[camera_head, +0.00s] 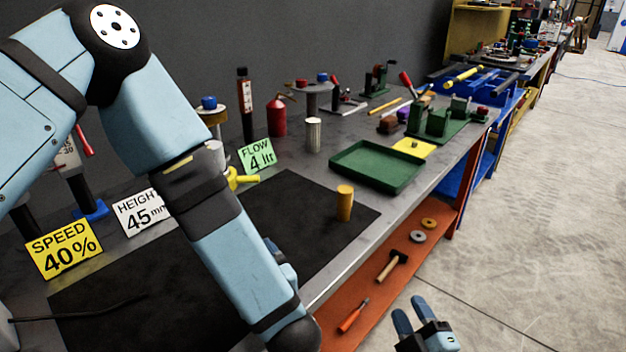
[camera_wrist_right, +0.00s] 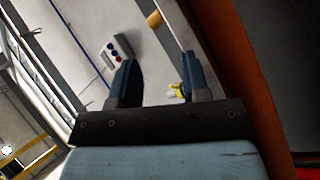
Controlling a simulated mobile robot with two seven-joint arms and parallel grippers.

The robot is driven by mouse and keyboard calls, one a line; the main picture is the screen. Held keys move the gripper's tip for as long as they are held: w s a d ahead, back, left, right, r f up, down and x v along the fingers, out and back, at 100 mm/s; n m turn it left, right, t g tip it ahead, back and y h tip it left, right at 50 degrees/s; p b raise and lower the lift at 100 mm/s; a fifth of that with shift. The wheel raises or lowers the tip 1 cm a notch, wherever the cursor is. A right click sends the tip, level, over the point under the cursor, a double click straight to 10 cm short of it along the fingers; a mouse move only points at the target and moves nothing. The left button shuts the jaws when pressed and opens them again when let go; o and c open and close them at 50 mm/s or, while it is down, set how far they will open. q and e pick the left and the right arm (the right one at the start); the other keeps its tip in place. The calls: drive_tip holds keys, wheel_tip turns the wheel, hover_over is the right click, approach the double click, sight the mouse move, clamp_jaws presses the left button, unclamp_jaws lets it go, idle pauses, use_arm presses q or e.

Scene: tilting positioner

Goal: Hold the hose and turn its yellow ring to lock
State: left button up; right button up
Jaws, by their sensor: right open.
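My right gripper (camera_head: 412,315) is at the bottom right of the head view, over the floor beside the bench, open and empty. Its two spread fingers also show in the right wrist view (camera_wrist_right: 160,75). My left arm crosses the head view from the upper left; its gripper is not visible. A yellow fitting (camera_head: 240,179) stands on the bench just behind my left forearm, partly hidden; I cannot tell if it is the ring. A thin black cable (camera_head: 75,312) lies at the lower left; I cannot tell if it is the hose.
A black mat (camera_head: 285,215) covers the bench front, with a brass cylinder (camera_head: 345,203) on it. A green tray (camera_head: 376,166) lies to the right. Yellow speed (camera_head: 64,247), white height (camera_head: 140,212) and green flow (camera_head: 257,156) cards stand around. An orange shelf (camera_head: 375,290) holds a hammer (camera_head: 392,266).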

use_arm(q)
drive_tip(key=x, duration=0.8)
drive_tip(key=shift+w+a, duration=0.2)
drive_tip(key=shift+a, duration=0.15)
drive_tip(key=shift+w+f, duration=0.15)
drive_tip(key=shift+w, duration=0.1)
drive_tip(key=shift+x, duration=2.4)
use_arm(e)
drive_tip(key=w+a+r+m+g+y, duration=0.5)
drive_tip(key=w+a+r+m+g, duration=0.1)
drive_tip(key=a+r+m+g, duration=0.3)
drive_tip(key=w+a+r+m+g+y, duration=0.6)
drive_tip(key=a+r+m+g, duration=0.3)
drive_tip(key=r+m+g, duration=0.3)
drive_tip(key=shift+w+a+r+m+y, duration=0.3)
drive_tip(key=shift+r+m, duration=0.3)
drive_tip(key=shift+m, duration=0.7)
